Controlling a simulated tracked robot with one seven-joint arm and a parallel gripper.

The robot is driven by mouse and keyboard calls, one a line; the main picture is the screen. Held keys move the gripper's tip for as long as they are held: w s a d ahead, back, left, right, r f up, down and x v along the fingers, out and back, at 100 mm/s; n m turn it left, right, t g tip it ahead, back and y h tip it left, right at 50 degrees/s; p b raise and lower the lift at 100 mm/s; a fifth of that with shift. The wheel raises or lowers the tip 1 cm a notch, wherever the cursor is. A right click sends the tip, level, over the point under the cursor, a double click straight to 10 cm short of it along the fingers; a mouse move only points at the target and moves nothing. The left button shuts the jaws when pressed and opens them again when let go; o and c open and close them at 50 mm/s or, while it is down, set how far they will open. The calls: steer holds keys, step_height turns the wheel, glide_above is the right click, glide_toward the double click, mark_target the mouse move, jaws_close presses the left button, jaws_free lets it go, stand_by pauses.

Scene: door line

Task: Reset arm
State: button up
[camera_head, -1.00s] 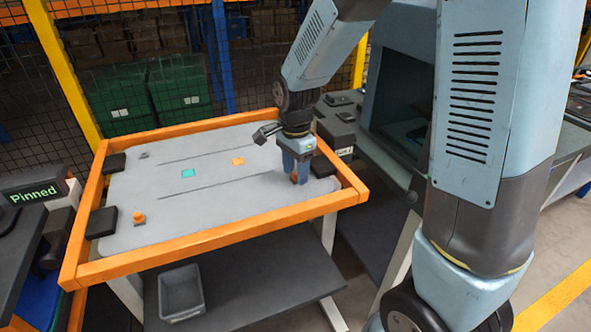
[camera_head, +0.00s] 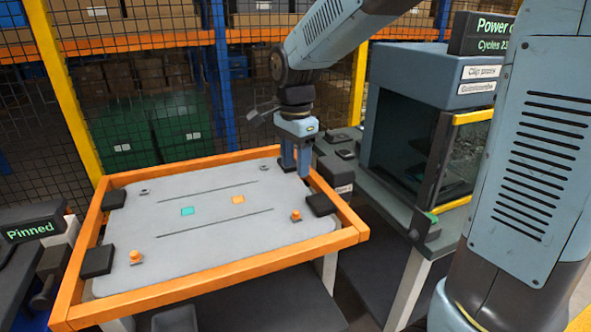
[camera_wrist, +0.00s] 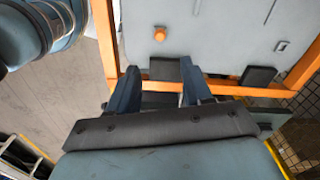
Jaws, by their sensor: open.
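My gripper (camera_head: 296,171) is open and empty in the head view. It points down over the right side of the orange-framed table (camera_head: 215,265), near a black corner block (camera_head: 321,204). In the wrist view my gripper (camera_wrist: 158,88) shows two blue fingers spread apart with nothing between them. An orange peg (camera_wrist: 159,34) stands on the grey panel beyond the fingers. In the head view one orange peg (camera_head: 296,216) is at the panel's right front, apart from my gripper, and another orange peg (camera_head: 135,257) is at the left front.
The grey panel (camera_head: 205,215) carries a teal square (camera_head: 187,211) and an orange square (camera_head: 238,199). A machine cabinet (camera_head: 420,125) with a yellow-trimmed door stands right of the table. A "Pinned" display (camera_head: 32,228) is at the left. A mesh fence (camera_head: 180,110) runs behind.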

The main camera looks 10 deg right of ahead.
stand_by(0.4)
steer(key=s+d+r+n+t, duration=0.2)
steer(key=s+d+r+n, duration=0.1)
steer(key=s+d+n, duration=0.3)
steer(key=s+d+r+n+t, duration=0.3)
steer(key=s+d+r+n, duration=0.1)
steer(key=s+d, duration=0.6)
steer(key=shift+s+d+n+t, duration=0.15)
steer(key=shift+s+n+t, duration=0.15)
steer(key=shift+s+n, duration=0.45)
steer(key=shift+w, duration=0.2)
steer(key=shift+c, duration=0.7)
